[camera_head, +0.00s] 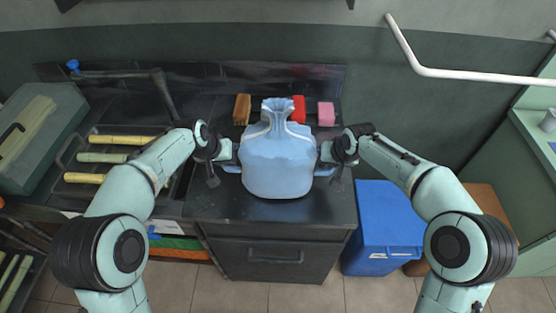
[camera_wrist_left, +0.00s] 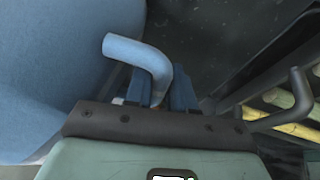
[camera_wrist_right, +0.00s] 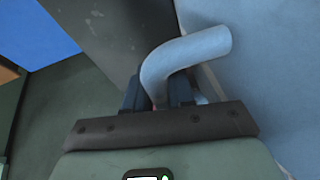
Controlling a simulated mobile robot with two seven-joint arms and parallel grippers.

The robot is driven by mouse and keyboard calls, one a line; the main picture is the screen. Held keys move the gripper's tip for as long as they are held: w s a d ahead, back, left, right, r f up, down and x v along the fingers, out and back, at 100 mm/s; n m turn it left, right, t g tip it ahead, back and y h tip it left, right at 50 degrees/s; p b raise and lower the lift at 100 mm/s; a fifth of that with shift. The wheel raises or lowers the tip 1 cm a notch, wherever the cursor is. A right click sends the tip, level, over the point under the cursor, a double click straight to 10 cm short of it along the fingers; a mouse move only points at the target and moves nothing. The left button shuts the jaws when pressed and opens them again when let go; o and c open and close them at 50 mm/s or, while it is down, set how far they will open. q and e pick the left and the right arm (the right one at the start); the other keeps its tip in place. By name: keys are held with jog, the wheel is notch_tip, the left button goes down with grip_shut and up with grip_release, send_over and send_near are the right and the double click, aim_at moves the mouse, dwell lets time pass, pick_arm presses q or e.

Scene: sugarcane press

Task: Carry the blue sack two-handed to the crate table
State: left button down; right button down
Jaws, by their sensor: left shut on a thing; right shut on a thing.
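The blue sack (camera_head: 277,160) is upright over the black counter, its neck gathered at the top, with a handle on each side. My left gripper (camera_head: 229,158) is shut on the sack's left handle, which also shows in the left wrist view (camera_wrist_left: 140,52). My right gripper (camera_head: 328,157) is shut on the right handle, seen in the right wrist view (camera_wrist_right: 185,55). I cannot tell whether the sack's base touches the counter. The crate table is not clearly identifiable in these views.
The black counter (camera_head: 335,205) has orange, red (camera_head: 299,109) and pink (camera_head: 326,114) blocks behind the sack. A rack of cane pieces (camera_head: 100,157) and a grey-green case (camera_head: 35,140) stand left. A blue bin (camera_head: 385,225) stands right. A white rail (camera_head: 460,75) crosses the upper right.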

pick_arm(q)
jog(key=shift+r, duration=0.15)
pick_arm(e)
jog(key=shift+r, duration=0.15)
dwell(0.4)
